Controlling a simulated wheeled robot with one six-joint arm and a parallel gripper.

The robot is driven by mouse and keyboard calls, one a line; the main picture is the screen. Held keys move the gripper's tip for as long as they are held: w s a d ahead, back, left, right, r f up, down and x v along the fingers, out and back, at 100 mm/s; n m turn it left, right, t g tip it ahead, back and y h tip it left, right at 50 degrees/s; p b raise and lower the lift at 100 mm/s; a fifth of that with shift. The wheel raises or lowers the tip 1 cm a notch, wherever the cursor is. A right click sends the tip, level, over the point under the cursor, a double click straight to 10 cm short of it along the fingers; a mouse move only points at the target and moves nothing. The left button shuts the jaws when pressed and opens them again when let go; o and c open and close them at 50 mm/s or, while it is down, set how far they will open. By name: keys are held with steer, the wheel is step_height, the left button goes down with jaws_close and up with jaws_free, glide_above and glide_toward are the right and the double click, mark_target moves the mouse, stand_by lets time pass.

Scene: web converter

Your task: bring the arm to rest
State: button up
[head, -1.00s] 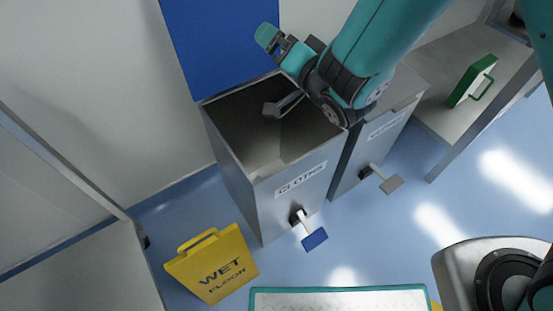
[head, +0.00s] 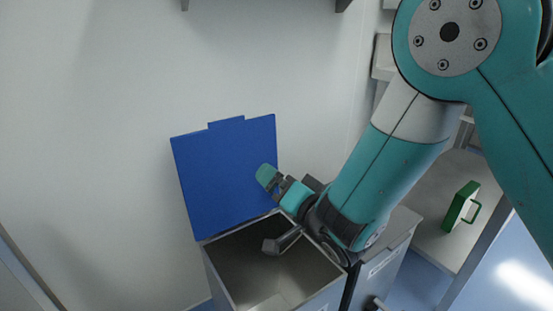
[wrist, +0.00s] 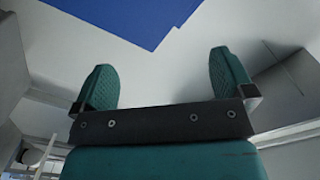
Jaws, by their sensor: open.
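My gripper (head: 268,210) is over the open grey bin (head: 330,291) in the head view, near its back rim and in front of the raised blue lid (head: 225,165). In the wrist view my gripper (wrist: 163,85) has its two teal fingers wide apart with nothing between them. The blue lid (wrist: 135,15) shows beyond the fingers at the top of the wrist view. The visible inside of the bin looks empty, though its lower part is cut off or shaded. My arm reaches down from the upper right.
A second grey bin (head: 385,270) stands right beside the open one, under my arm. The pale wall (head: 110,120) is close behind the lid.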

steer(key=s+d+r+g+h, duration=0.35)
steer(key=d+g+h, duration=0.2)
steer(key=d, duration=0.25)
steer(key=s+d+r+n+g, duration=0.2)
steer(key=s+n+g, duration=0.1)
steer(key=s, duration=0.5)
steer(key=s+d+r+n+g+p, duration=0.1)
steer(key=s+d+r+n+g, duration=0.15)
steer(key=s, duration=0.45)
steer(key=s+d+r+n+g, duration=0.1)
steer(key=s+n+g, duration=0.3)
steer(key=s, duration=0.4)
step_height(320, 180, up, 25)
steer(key=p, duration=2.5)
steer(key=shift+d, duration=0.15)
steer(key=shift+f, duration=0.1)
